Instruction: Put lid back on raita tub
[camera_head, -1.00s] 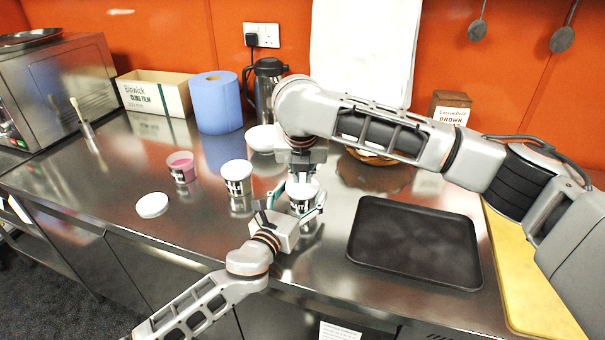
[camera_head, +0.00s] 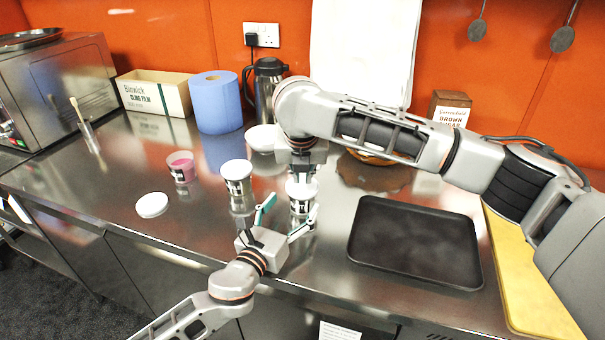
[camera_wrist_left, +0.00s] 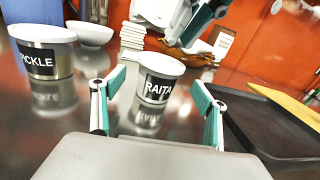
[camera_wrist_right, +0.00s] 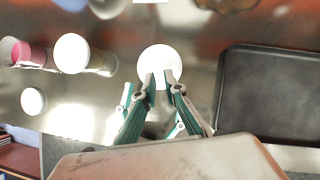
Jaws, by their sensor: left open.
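The raita tub (camera_wrist_left: 157,88) stands upright on the steel counter, its black RAITA label facing the left wrist camera. Its white lid (camera_wrist_right: 158,60) sits on top and looks level; the tub also shows in the head view (camera_head: 302,205). My left gripper (camera_head: 289,214) is open in front of the tub, with its fingers spread to either side and apart from it. My right gripper (camera_wrist_right: 159,77) is above the lid, pointing down, its fingertips a little apart with nothing seen between them. Whether they touch the lid is unclear.
A lidded pickle tub (camera_head: 237,184) stands left of the raita tub. An open pink tub (camera_head: 181,168) and a loose white lid (camera_head: 152,205) are further left. A white bowl (camera_head: 262,138) is behind. A black tray (camera_head: 415,240) lies to the right.

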